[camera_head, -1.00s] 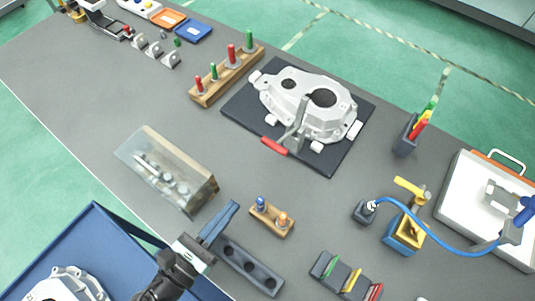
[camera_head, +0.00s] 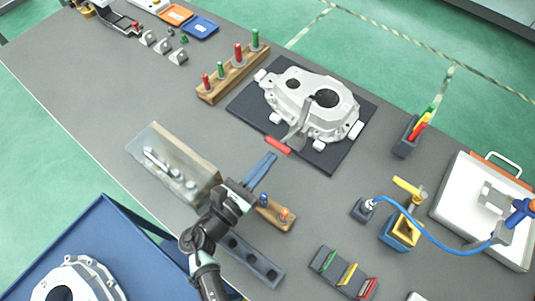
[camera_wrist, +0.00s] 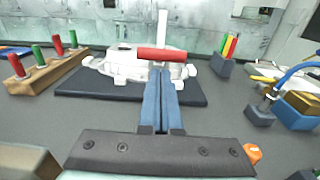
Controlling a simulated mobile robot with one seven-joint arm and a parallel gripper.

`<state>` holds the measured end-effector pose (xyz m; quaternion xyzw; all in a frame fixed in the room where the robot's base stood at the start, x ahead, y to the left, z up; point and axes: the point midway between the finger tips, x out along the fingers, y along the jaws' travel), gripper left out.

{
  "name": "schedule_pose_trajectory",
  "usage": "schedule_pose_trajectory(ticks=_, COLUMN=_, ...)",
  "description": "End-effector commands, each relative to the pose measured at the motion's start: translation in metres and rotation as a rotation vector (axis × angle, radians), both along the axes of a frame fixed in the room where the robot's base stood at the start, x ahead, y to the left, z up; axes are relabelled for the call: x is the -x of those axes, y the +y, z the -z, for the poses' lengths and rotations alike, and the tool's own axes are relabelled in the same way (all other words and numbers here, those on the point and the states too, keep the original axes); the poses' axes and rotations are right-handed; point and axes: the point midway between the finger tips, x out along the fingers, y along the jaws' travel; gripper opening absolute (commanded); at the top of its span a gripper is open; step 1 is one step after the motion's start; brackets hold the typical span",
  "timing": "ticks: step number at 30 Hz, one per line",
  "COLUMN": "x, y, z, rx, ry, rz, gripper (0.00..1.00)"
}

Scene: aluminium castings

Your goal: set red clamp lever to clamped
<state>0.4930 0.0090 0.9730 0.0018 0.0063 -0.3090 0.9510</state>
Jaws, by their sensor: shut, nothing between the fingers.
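The red clamp lever (camera_head: 278,145) sticks out from the near edge of the dark fixture plate (camera_head: 322,160), beside the grey clamp arm (camera_head: 299,128). A pale aluminium casting (camera_head: 311,102) lies on the plate. In the wrist view the red handle (camera_wrist: 161,54) lies crosswise just beyond the fingertips, with the upright clamp arm (camera_wrist: 162,28) behind it. My gripper (camera_head: 270,158) has its blue fingers together and empty, pointing at the lever. The wrist view also shows my shut fingers (camera_wrist: 160,75). I cannot tell whether the tips touch the handle.
A wooden block with red and green pegs (camera_head: 232,75) stands left of the plate. A clear bin of parts (camera_head: 172,165) and a small wooden peg holder (camera_head: 277,214) flank my arm. A pen holder (camera_head: 406,137) stands right. Bench between plate and bin is clear.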

Motion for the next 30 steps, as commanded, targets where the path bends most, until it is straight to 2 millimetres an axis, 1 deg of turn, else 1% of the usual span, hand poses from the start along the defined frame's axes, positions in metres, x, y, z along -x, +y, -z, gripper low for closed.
schedule_pose_trajectory(ticks=1, x=-0.002, y=-0.002, z=-0.004, rx=0.0, ry=-0.001, rz=0.001, gripper=0.0)
schedule_pose_trajectory(ticks=3, x=-0.004, y=-0.003, z=-0.006, rx=0.0, ry=-0.001, rz=0.001, gripper=0.0)
schedule_pose_trajectory(ticks=17, x=-0.006, y=-0.003, z=-0.008, rx=-0.004, ry=0.003, rz=0.0, gripper=0.0)
schedule_pose_trajectory(ticks=21, x=-0.011, y=-0.004, z=-0.014, rx=-0.019, ry=0.023, rz=0.0, gripper=0.0)
schedule_pose_trajectory(ticks=30, x=-0.019, y=-0.005, z=-0.018, rx=-0.044, ry=0.059, rz=0.001, gripper=0.0)
